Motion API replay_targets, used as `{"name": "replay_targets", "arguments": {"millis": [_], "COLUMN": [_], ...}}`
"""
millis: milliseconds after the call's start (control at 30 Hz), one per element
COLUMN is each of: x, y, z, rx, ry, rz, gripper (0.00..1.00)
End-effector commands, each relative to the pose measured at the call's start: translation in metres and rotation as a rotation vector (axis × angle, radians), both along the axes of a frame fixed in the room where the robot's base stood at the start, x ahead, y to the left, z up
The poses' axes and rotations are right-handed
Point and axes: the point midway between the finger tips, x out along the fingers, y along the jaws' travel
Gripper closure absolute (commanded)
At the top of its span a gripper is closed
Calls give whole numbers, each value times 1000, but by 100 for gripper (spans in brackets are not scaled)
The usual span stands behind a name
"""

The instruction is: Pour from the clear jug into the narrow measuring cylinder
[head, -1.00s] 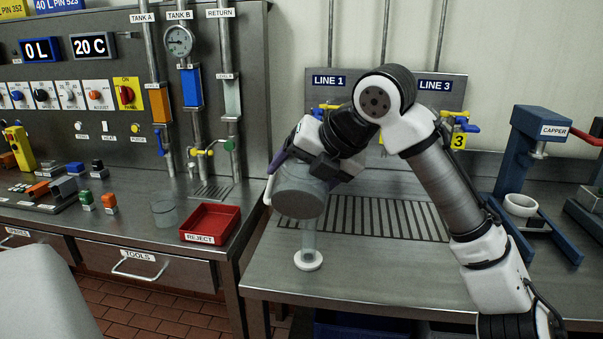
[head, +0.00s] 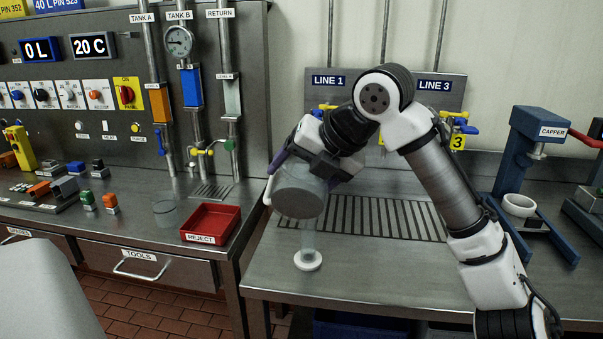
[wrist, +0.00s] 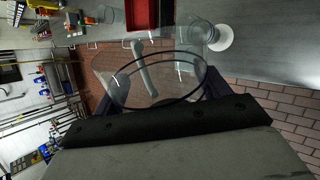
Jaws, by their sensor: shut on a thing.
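The clear jug (head: 299,191) is held tilted in the air, its round grey base facing the head camera. My gripper (head: 308,163) is shut on it from behind and above; the fingertips are partly hidden by the jug. In the wrist view the jug (wrist: 118,82) shows as a clear outline with a dark ring. The narrow measuring cylinder (head: 308,240) stands upright on the steel bench on a round white foot, below the jug. Its upper part is hidden behind the jug in the head view. Its white foot also shows in the wrist view (wrist: 219,38). I cannot make out liquid in either vessel.
A red REJECT tray (head: 210,223) and a clear beaker (head: 165,210) stand on the left bench. A slotted drain grate (head: 385,217) lies behind the cylinder. A blue capper (head: 535,155) stands at the right. The bench front right of the cylinder is clear.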

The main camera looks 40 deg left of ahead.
Motion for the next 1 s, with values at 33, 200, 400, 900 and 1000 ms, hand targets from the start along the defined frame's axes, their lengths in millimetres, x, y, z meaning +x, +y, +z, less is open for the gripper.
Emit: {"name": "replay_targets", "arguments": {"millis": [33, 200, 400, 900, 1000], "x": [0, 0, 0, 0, 1], "y": [0, 0, 0, 0, 0], "z": [1, 1, 2, 3, 3], "rx": [0, -4, -9, -21, -23], "ry": [3, 9, 16, 34, 37], "rz": [0, 0, 0, 0, 0], "gripper": [55, 55, 55, 55, 55]}}
